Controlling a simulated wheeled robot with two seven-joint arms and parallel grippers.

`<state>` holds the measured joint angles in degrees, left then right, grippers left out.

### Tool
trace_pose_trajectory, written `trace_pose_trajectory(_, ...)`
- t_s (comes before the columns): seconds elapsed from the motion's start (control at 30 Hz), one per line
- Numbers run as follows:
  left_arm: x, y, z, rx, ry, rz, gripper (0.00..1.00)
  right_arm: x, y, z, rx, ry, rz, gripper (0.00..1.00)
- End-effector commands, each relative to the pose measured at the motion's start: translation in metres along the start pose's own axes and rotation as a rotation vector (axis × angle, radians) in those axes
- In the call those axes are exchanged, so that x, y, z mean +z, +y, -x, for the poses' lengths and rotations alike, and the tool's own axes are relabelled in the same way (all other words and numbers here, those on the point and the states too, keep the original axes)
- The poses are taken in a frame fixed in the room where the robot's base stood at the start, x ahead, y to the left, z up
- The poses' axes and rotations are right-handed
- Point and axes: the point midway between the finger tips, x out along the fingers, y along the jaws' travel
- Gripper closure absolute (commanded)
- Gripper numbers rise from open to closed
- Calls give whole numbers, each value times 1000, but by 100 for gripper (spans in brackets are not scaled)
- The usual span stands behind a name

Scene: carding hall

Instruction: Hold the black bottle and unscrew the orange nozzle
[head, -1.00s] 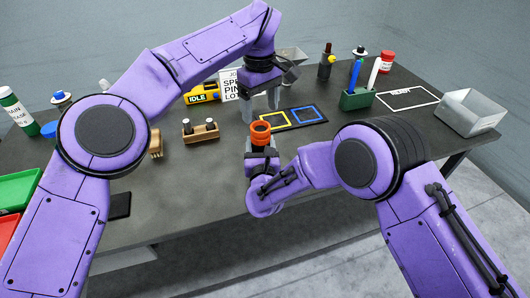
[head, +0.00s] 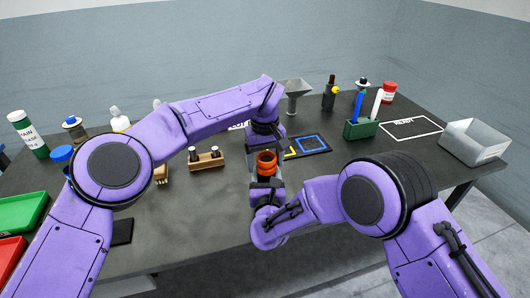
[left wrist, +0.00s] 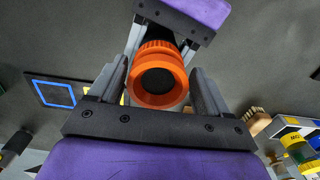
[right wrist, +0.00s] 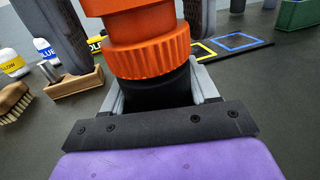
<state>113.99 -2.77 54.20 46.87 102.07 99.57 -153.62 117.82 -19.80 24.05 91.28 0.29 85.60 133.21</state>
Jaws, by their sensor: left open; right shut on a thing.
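The orange nozzle (head: 266,160) sits upright on top of the black bottle (right wrist: 155,94). In the left wrist view I look into the nozzle's round open end (left wrist: 160,99). My right gripper (right wrist: 153,92) is shut on the black bottle just below the ribbed orange collar (right wrist: 148,56). My left gripper (left wrist: 158,85) is open, with one finger on each side of the nozzle and a visible gap to it. Its fingers also flank the nozzle in the right wrist view. Most of the bottle's body is hidden by my right gripper.
A mat with yellow and blue squares (head: 312,145) lies just behind. A green holder (head: 361,129) and a grey bin (head: 475,141) stand to the right.

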Motion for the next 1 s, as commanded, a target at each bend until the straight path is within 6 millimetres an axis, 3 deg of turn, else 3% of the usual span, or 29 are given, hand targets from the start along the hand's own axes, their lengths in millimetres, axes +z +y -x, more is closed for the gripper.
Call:
trace_pose_trajectory(0.17, 0, 0, -1, 0, 0, 1, 26, -6, 2, 3, 5, 13, 2, 100)
trace_pose_trajectory(0.3, 0, 0, -1, 0, 0, 1, 71, -6, 1, 3, 4, 14, 2, 100)
trace_pose_trajectory(0.33, 0, 0, -1, -1, 0, 1, 77, -6, 1, 3, 4, 14, 2, 100)
trace_pose_trajectory(0.57, 0, -1, -1, -1, -1, 52, 77, -7, 0, 3, 2, 14, 2, 100)
trace_pose_trajectory(0.67, 0, -2, -1, -1, -2, 232, 77, -7, 0, 3, 1, 14, 2, 100)
trace_pose_trajectory(1.0, 5, -7, 0, -5, -2, 1251, 77, -7, -2, 2, -4, 15, 1, 100)
